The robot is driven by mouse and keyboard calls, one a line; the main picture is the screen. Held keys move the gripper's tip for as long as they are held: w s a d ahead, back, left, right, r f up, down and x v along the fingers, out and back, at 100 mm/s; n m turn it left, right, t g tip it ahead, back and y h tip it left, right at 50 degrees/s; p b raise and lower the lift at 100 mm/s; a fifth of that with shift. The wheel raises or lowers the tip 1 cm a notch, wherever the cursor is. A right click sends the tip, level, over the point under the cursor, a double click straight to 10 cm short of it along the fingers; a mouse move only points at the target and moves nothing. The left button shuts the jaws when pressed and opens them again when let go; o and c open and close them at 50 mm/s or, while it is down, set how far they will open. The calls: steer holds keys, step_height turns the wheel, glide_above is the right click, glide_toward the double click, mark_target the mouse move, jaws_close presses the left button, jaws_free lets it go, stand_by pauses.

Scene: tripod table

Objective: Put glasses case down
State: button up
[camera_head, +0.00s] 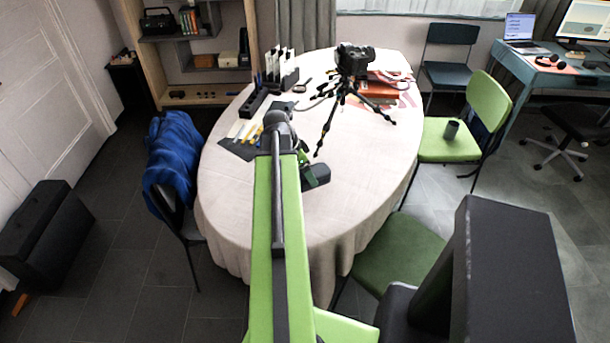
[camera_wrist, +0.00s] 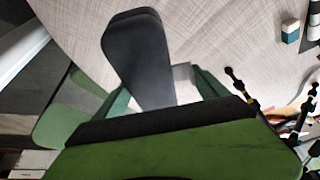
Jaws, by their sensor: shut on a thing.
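The glasses case (camera_wrist: 140,55) is a dark grey, rounded, elongated thing. In the wrist view it sticks out from between the green fingers of my gripper (camera_wrist: 163,90), which is shut on it. In the head view my gripper (camera_head: 304,160) is over the near middle of the round table (camera_head: 345,205), partly hidden behind my arm. The dark end of the case (camera_head: 318,175) shows just right of the arm. I cannot tell whether the case touches the tablecloth.
A black tripod with a camera (camera_head: 352,75) stands on the table behind my gripper, by red books (camera_head: 378,92). A dark mat (camera_head: 240,148) with pencils lies to the left, near a black organizer (camera_head: 253,103). The cloth at the front and right is clear.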

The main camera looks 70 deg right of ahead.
steer(key=shift+w+a+f, duration=0.1)
steer(key=shift+w, duration=0.05)
step_height(320, 180, down, 7)
steer(key=b, duration=0.6)
steer(key=shift+b, duration=0.35)
steer(key=shift+f+b, duration=0.5)
steer(key=shift+b, duration=0.15)
steer(key=o, duration=1.6)
steer(key=shift+o, duration=0.2)
steer(key=p+v, duration=1.5)
steer(key=v, duration=0.1)
steer(key=shift+r, duration=0.25)
steer(key=shift+w+a+r+p, duration=0.15)
steer(key=shift+w+r+p, duration=0.15)
steer(key=shift+r+p, duration=0.3)
steer(key=shift+f, duration=0.15)
